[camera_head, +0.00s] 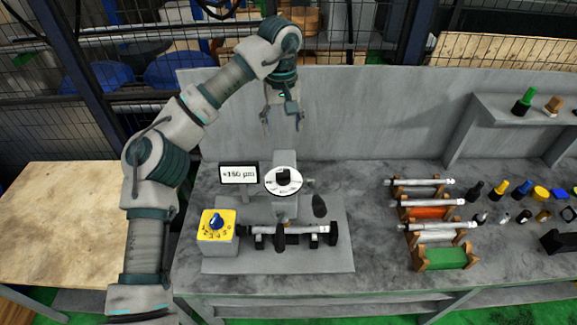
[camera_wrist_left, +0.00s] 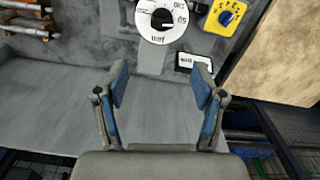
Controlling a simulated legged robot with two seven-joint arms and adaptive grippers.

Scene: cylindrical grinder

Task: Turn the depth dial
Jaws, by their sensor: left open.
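The white round dial (camera_head: 283,188) with a black knob and µm markings stands at the back of the grinder. It also shows at the top of the left wrist view (camera_wrist_left: 161,30). A small display (camera_head: 238,174) beside it reads about 160 µm. A yellow square dial (camera_head: 217,232) with a blue knob sits on a grey block at the front left; it shows top right in the wrist view (camera_wrist_left: 227,15). My left gripper (camera_head: 282,122) is open and empty, above and behind the white dial, not touching it. My right gripper is out of view.
A shaft (camera_head: 300,230) lies across the grinder's front. To the right stand racks with several rods (camera_head: 428,205), and several small coloured parts (camera_head: 500,187) beyond them. A grey back panel (camera_head: 380,120) rises behind the bench. A wooden table (camera_head: 60,230) stands at the left.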

